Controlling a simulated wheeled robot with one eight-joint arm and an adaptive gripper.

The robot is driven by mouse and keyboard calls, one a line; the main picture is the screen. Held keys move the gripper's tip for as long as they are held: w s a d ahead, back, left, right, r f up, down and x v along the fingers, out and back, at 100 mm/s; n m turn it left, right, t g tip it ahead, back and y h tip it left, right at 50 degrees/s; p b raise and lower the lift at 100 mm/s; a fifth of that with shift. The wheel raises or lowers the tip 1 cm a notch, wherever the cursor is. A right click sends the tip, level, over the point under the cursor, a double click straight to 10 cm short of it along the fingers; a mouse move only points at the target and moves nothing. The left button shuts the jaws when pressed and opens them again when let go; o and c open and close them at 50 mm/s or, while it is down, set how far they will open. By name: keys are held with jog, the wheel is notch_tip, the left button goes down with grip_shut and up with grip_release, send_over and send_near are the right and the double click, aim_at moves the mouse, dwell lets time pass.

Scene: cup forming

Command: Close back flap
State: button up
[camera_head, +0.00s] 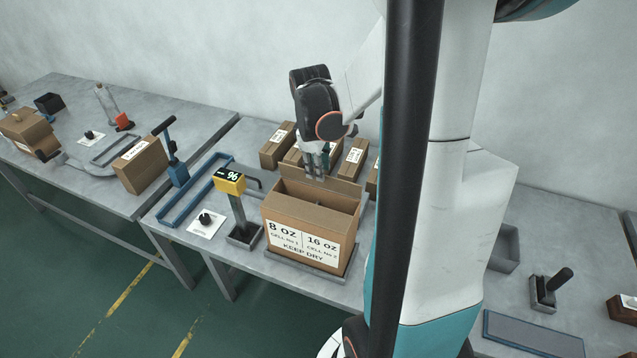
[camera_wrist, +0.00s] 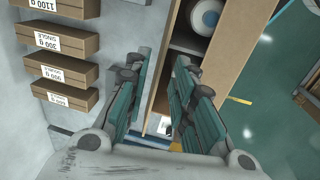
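The brown carton (camera_head: 300,215) stands on the table with its top open. Its front label reads 8 OZ and 16 OZ. The back flap (camera_head: 345,190) stands up along the far edge. My gripper (camera_head: 316,174) points down at this flap, fingers low by its upper edge. In the wrist view my gripper (camera_wrist: 162,68) has its fingers apart, with a brown panel edge, seemingly the back flap (camera_wrist: 158,38), running between them. I cannot tell whether they touch it. A round white item (camera_wrist: 204,17) shows inside the carton (camera_wrist: 238,50).
Several small labelled boxes (camera_head: 277,146) stand behind the carton, close to my gripper. A yellow display (camera_head: 230,182) on a post stands left of the carton. A blue frame (camera_head: 196,190) lies farther left. My arm hides part of the table's right side.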

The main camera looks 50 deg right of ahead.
jog(key=shift+w+d+f+b, duration=0.15)
jog(key=shift+f+b, duration=0.4)
jog(key=shift+f, duration=0.4)
jog(key=shift+s+d+f+b, duration=0.1)
jog(key=shift+f+b, duration=0.4)
jog(key=shift+f, duration=0.45)
grip_shut()
